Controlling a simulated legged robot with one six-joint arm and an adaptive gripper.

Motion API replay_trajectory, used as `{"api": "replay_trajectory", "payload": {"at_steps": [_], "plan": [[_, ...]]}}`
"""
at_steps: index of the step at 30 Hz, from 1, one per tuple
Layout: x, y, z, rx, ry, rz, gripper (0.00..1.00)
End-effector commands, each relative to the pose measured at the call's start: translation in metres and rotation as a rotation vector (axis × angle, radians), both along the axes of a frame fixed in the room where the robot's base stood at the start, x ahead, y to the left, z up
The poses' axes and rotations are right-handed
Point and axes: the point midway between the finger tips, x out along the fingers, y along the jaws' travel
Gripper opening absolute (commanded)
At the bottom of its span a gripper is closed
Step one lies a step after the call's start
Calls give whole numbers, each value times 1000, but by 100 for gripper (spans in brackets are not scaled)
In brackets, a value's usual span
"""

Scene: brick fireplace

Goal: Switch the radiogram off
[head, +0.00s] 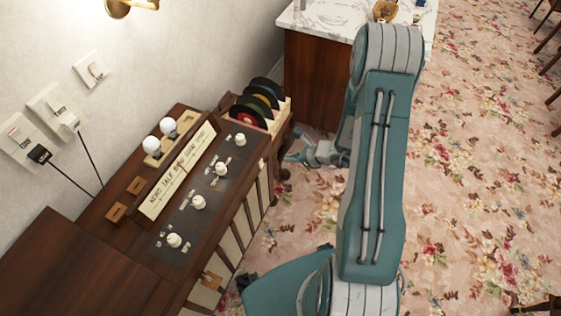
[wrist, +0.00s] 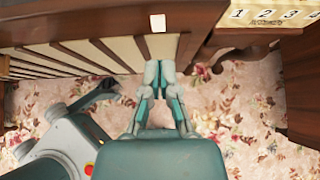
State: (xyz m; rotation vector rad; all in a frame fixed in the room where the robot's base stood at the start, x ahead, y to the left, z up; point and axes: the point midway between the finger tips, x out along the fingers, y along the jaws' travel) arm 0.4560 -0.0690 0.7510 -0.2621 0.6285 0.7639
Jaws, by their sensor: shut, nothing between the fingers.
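The radiogram (head: 172,262) is a dark wooden cabinet against the wall at the left of the head view. Its sloping top has a lit cream dial strip (head: 178,170), a dark panel with several white knobs (head: 199,202), and two round white knobs (head: 167,126) behind. Its slatted front shows in the wrist view (wrist: 60,55), with a small white piece (wrist: 157,22) on the upper edge. My gripper (head: 296,157) is off the radiogram's right front corner. In the wrist view my gripper (wrist: 160,68) is shut and empty, its tips pointing toward the front. Contact cannot be told.
A marble-topped cabinet (head: 318,75) stands behind my arm.

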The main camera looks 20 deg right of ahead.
Motion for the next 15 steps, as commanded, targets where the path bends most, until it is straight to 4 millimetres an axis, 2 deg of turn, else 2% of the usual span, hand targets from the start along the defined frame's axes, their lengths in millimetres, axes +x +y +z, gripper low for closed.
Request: {"api": "replay_trajectory", "payload": {"at_steps": [3,6,15], "plan": [[-7,-8,14,-1,-1,-1,0],[-11,-11,19,0,0,0,0],[-12,-12,21,0,0,1,0]]}}
